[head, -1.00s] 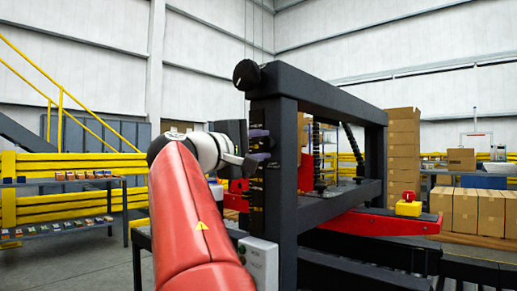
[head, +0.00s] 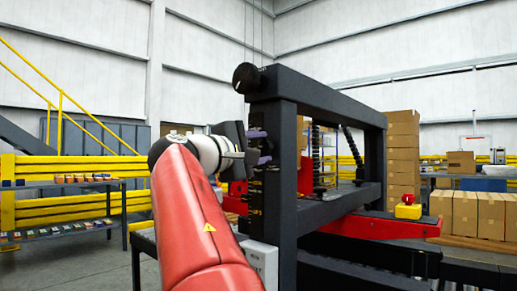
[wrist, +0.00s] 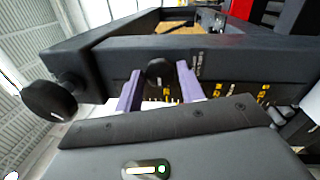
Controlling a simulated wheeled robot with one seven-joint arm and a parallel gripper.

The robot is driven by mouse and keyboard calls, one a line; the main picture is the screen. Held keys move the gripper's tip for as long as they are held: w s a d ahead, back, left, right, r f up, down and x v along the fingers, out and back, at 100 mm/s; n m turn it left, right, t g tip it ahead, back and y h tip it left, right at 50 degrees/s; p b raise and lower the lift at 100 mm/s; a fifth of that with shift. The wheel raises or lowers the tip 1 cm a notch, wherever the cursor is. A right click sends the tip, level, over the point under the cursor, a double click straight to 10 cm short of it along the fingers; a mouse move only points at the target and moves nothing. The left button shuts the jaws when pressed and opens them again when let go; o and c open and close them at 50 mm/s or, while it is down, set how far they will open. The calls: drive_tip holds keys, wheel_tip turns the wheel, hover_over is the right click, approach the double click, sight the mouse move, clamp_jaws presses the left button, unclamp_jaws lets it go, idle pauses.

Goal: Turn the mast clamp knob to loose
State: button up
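A round black knob (wrist: 158,72) sits on the dark face of the machine frame, between the two lavender fingers of my gripper (wrist: 159,86) in the wrist view. The fingers stand apart, one on each side of the knob, with gaps showing; I see no contact. In the head view my gripper (head: 262,147) is at the dark upright post, and the small knob there is hidden. A larger black knob (head: 246,78) with a white mark is at the frame's top corner; it also shows in the wrist view (wrist: 50,100). I cannot read which knob is the mast clamp.
The dark machine frame (head: 330,97) stands right of my arm, with yellow markings on its post. A grey control box (head: 263,262) is low on the post. Shelves and yellow rails are at left.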

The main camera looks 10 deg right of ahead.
drive_tip(key=shift+o, duration=1.4)
drive_tip(key=shift+a, duration=0.1)
drive_tip(key=r+b+v, duration=0.1)
drive_tip(key=b+v, duration=0.1)
drive_tip(key=v, duration=0.5)
drive_tip(key=shift+s+a+f, duration=0.25)
drive_tip(key=shift+f, duration=0.3)
drive_tip(key=shift+a, duration=0.1)
